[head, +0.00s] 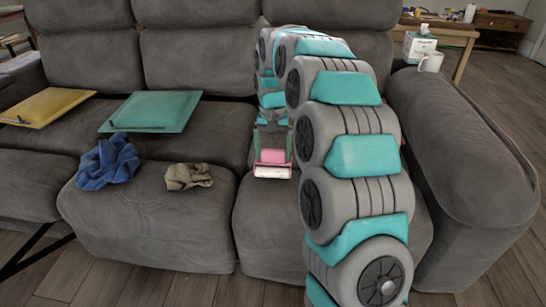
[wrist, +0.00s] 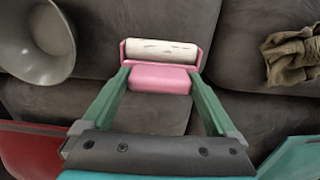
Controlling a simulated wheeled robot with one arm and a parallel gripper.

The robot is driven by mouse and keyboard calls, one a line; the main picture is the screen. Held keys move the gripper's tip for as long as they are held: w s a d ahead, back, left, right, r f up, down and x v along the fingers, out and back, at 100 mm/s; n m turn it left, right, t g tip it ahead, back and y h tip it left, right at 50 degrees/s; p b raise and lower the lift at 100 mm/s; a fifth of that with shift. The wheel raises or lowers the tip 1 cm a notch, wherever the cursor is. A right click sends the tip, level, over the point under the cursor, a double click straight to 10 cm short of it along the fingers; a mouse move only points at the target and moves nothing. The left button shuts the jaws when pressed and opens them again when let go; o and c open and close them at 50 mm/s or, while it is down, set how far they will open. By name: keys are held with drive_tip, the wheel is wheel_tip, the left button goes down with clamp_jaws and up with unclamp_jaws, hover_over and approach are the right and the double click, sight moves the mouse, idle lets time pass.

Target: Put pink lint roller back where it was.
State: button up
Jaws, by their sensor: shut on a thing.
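The pink lint roller (head: 272,157) has a white roll and is at the front of the sofa seat, left of my arm in the head view. In the wrist view, the lint roller (wrist: 160,77) lies between my green fingers, with its white roll pointing away from my palm. My gripper (head: 273,142) is shut on its pink body, and the fingertips (wrist: 160,72) sit at its two sides. The grey sofa seat (head: 155,222) is below it. I cannot tell whether the roller touches the cushion.
A brown cloth (head: 189,176), a blue cloth (head: 107,163), a teal folder (head: 153,111) and a yellow one (head: 46,106) lie to the left. The wrist view shows a grey bowl (wrist: 35,45) and a red item (wrist: 35,150). A mug (head: 431,62) and tissue box (head: 418,46) stand at right.

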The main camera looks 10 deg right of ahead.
drive_tip(key=shift+f, duration=1.1)
drive_tip(key=shift+f, duration=0.1)
drive_tip(key=o, duration=0.8)
wheel_tip(320, 180, up, 11)
drive_tip(key=shift+w+r, duration=0.1)
drive_tip(key=shift+r, duration=0.5)
